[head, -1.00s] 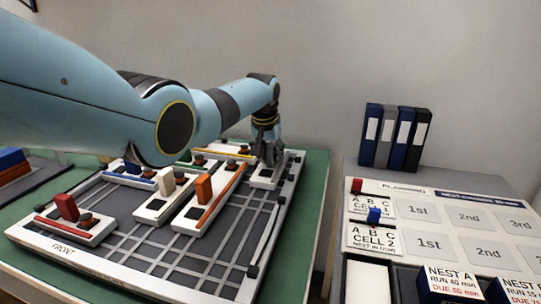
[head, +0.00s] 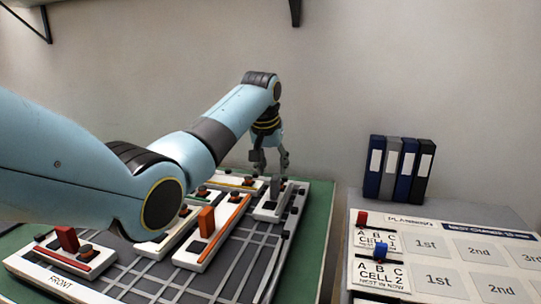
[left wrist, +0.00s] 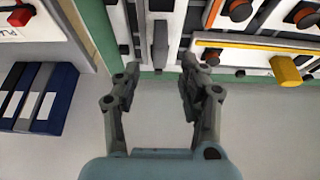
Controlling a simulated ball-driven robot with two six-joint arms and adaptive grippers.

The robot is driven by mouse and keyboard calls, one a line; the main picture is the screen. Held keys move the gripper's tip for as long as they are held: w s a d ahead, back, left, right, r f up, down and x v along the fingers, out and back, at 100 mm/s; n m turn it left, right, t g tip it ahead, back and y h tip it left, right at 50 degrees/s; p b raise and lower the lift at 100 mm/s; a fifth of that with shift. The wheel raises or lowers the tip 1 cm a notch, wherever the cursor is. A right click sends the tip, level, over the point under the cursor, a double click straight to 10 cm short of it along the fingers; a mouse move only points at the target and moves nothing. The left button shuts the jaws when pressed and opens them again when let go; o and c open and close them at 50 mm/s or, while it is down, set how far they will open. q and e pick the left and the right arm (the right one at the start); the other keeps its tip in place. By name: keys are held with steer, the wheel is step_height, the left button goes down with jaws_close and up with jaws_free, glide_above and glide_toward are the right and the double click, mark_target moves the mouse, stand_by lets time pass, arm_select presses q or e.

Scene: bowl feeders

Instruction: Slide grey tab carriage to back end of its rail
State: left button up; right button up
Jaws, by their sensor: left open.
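The grey tab (head: 275,187) stands upright on a white rail unit (head: 266,215) at the back right of the fixture board. In the left wrist view the grey tab (left wrist: 160,43) shows near the board-edge end of its unit. I cannot tell whether it touches the end of its rail. My left gripper (head: 271,163) is open and empty, just above and behind the tab. In the left wrist view its fingertips (left wrist: 160,66) are spread wide, with the tab beyond the gap between them. My right gripper is not in view.
An orange tab (head: 207,221), a red tab (head: 67,238) and a yellow tab (left wrist: 285,70) stand on neighbouring rail units. A planning board (head: 440,222) and several binders (head: 400,168) are on the right. The space above the grey tab's unit is clear towards the wall.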

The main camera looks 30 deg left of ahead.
arm_select(q)
steer(key=v, duration=0.3)
steer(key=shift+s+r, duration=0.15)
steer(key=shift+r, duration=0.15)
